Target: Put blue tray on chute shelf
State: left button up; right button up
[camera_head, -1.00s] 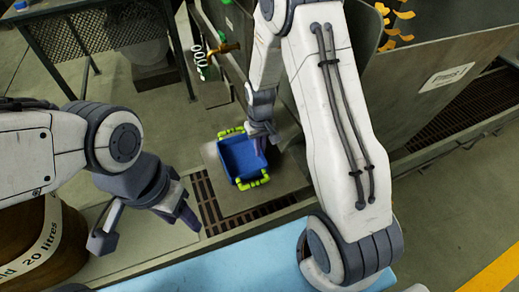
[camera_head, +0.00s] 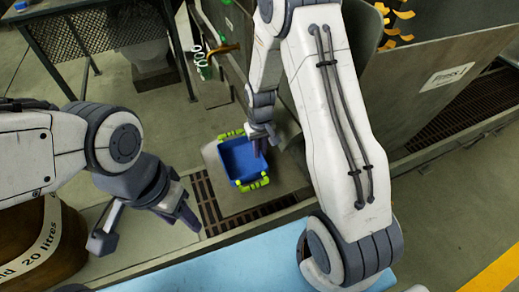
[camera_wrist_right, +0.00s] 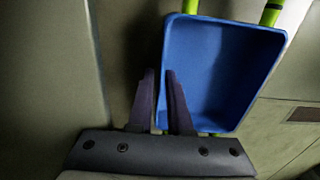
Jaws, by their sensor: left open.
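The blue tray (camera_head: 240,158) has lime-green handles at its far and near ends. In the head view it is over a flat beige plate (camera_head: 235,203), which looks like the chute shelf; I cannot tell whether it touches it. My right gripper (camera_head: 262,138) is at the tray's right wall. In the right wrist view its two dark fingers (camera_wrist_right: 161,95) are close together, one on each side of the wall of the tray (camera_wrist_right: 225,60). My left gripper (camera_head: 145,222) is open and empty, to the left of the tray.
A floor grating (camera_head: 208,205) runs beside the plate. The grey machine housing (camera_head: 440,75) rises at the right. A dark mesh table (camera_head: 95,30) stands at the back left, a brown barrel (camera_head: 45,235) at the lower left. A light-blue surface (camera_head: 220,270) lies in front.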

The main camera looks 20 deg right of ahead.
notch_tip(320, 180, up, 13)
jog(key=p, duration=0.5)
jog(key=s+a+r+n, duration=0.3)
jog(key=s+a+r, duration=0.55)
jog(key=a, duration=0.25)
jog(key=s+a+r+n, duration=0.1)
jog(key=s+n, duration=0.1)
jog(key=s, duration=0.5)
jog(key=s+a+r+n+y, duration=0.1)
jog(key=s+a+r+n, duration=0.1)
jog(key=s, duration=0.6)
jog(key=shift+s+r, duration=0.15)
jog(key=shift+a, duration=0.1)
